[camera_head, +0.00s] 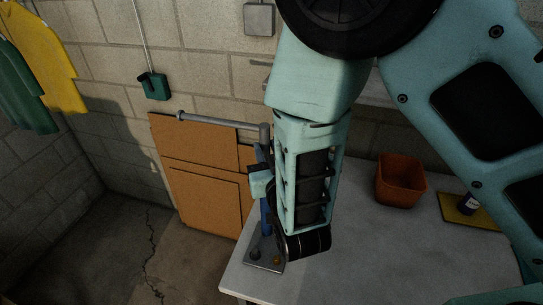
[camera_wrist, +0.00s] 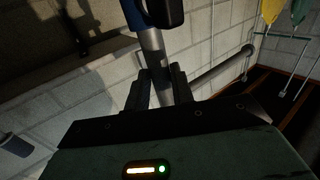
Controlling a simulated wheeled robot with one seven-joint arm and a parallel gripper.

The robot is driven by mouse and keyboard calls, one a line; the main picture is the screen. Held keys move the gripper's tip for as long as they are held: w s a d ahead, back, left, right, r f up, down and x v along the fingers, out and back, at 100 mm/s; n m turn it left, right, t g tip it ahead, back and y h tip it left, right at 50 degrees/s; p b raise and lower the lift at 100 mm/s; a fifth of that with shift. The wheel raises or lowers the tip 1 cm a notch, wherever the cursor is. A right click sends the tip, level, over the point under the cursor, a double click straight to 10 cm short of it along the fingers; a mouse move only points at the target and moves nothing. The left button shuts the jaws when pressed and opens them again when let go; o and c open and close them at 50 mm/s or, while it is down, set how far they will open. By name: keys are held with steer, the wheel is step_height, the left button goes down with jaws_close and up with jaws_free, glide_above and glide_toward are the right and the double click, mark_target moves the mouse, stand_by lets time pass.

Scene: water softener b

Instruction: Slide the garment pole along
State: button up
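The pole stand has a grey horizontal bar (camera_head: 222,122) that reaches left to a round end cap. Its upright is blue lower down (camera_head: 265,218) and stands on a metal base plate (camera_head: 265,255) at the table's left corner. In the wrist view, which looks upside down, the silver part of the upright (camera_wrist: 154,52) passes between the two fingers of my gripper (camera_wrist: 160,88). The fingers lie close on both sides with no clear gap. The gripper also shows in the head view (camera_head: 261,183), beside the upright just below the bar; my forearm partly hides it.
A yellow garment (camera_head: 45,60) and a green one (camera_head: 22,95) hang at the far left. An orange-brown panel (camera_head: 200,190) stands behind the bar. The grey table (camera_head: 370,260) carries an orange bin (camera_head: 400,181) and a yellow tray (camera_head: 480,214). Floor at left is clear.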

steer(key=shift+s, duration=0.1)
steer(key=c, duration=0.4)
steer(key=shift+o, duration=0.2)
step_height(320, 180, up, 19)
steer(key=p, duration=0.8)
steer(key=o, duration=1)
steer(key=shift+s, duration=0.1)
steer(key=b+v, duration=0.6)
steer(key=shift+f+b, duration=0.3)
steer(key=shift+b, duration=0.1)
